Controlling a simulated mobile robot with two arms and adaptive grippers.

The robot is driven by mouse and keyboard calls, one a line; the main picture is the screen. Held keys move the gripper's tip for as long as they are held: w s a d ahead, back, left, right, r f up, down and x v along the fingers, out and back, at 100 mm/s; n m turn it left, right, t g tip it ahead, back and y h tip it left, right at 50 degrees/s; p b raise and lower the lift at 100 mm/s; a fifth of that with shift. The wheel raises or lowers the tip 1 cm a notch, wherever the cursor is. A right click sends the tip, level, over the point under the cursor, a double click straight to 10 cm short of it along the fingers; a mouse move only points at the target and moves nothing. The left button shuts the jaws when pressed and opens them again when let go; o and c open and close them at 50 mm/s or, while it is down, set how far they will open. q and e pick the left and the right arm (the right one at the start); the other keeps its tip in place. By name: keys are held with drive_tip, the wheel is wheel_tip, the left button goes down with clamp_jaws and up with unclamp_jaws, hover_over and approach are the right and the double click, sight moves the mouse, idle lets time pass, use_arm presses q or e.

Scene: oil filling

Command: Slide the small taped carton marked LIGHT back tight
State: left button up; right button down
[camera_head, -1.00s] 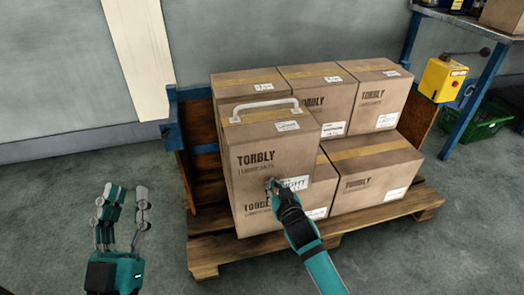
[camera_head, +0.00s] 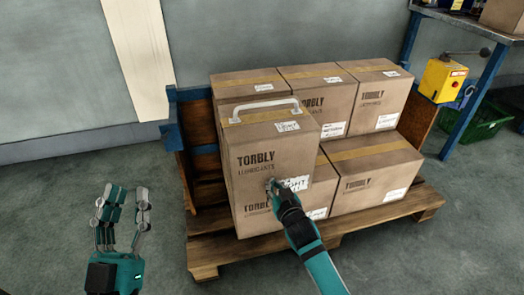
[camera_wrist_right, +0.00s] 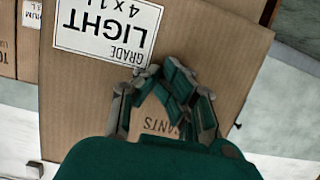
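The small taped carton marked LIGHT (camera_head: 250,175) stands at the front left of the stack, on top of another carton (camera_head: 255,220). It has yellow tape and a white handle (camera_head: 264,108) on top. Its LIGHT label also shows upside down in the right wrist view (camera_wrist_right: 108,28). My right gripper (camera_head: 272,185) is at the carton's front face, just left of the label. In the right wrist view its fingers (camera_wrist_right: 153,75) come together at the cardboard, holding nothing visible; exact contact is unclear. My left gripper (camera_head: 127,195) is open and empty, left of the pallet.
Several other cartons (camera_head: 375,165) stand behind and to the right on a wooden pallet (camera_head: 345,228). A blue-framed wooden panel (camera_head: 202,130) is at the left. A yellow box (camera_head: 440,80) and a green crate (camera_head: 485,125) are at the right. The floor at front left is clear.

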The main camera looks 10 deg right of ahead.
drive_tip(key=shift+w+d+r, duration=0.1)
drive_tip(key=shift+w, duration=0.1)
